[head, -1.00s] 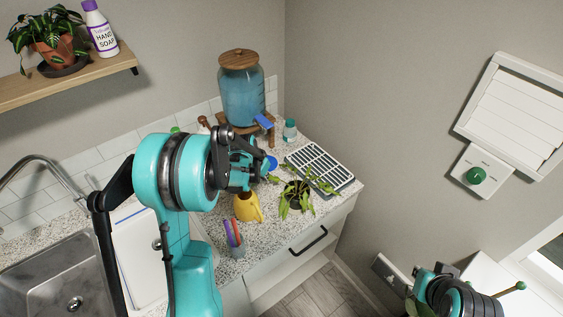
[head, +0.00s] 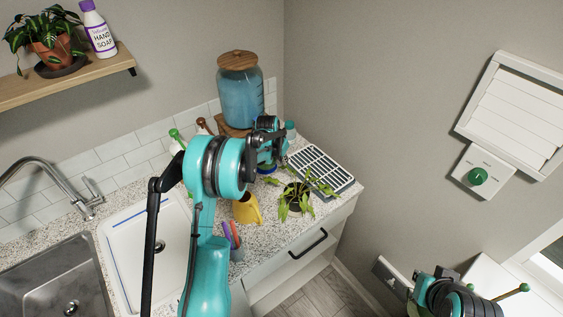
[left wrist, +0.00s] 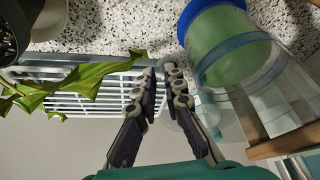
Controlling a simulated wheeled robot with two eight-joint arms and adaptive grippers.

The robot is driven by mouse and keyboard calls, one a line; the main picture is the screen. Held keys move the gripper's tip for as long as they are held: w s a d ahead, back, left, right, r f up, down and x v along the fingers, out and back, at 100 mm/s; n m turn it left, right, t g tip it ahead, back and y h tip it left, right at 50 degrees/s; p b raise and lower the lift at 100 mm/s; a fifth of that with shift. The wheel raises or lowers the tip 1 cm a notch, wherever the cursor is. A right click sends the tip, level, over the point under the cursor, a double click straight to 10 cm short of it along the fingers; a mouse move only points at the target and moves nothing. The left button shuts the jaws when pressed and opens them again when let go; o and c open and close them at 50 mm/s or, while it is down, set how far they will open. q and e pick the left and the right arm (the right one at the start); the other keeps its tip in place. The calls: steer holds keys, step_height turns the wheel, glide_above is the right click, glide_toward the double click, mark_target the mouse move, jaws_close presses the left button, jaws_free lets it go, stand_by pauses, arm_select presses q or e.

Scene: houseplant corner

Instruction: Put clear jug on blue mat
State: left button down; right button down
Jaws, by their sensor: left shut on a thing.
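My left gripper (left wrist: 158,75) shows at the centre of the left wrist view, its fingers close together on a thin, hard-to-see part of what looks like the clear jug (left wrist: 290,80). The jug's see-through body is right of the fingers in that view; its outline is hard to separate from things behind. A round blue edge (left wrist: 188,17), apparently the blue mat, shows at the jug's base end, with green beside it. I cannot tell whether they touch. In the head view, my left gripper (head: 270,140) is in front of the water dispenser and largely hides the jug. My right gripper (head: 445,275) is low right, its fingers unclear.
The water dispenser (head: 240,95) stands behind my left gripper. A white slatted rack (head: 322,170), a potted plant (head: 295,195), a yellow jug (head: 247,209) and a holder with pens (head: 233,242) are close by. The sink (head: 60,285) and white drainboard (head: 135,250) lie left.

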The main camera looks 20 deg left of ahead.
arm_select(q)
steer(key=shift+s+f, duration=0.1)
steer(key=shift+f, duration=0.4)
steer(key=shift+s+r, duration=0.1)
steer(key=shift+f, duration=0.2)
steer(key=c, duration=1.6)
jaws_free()
steer(key=shift+r, duration=0.15)
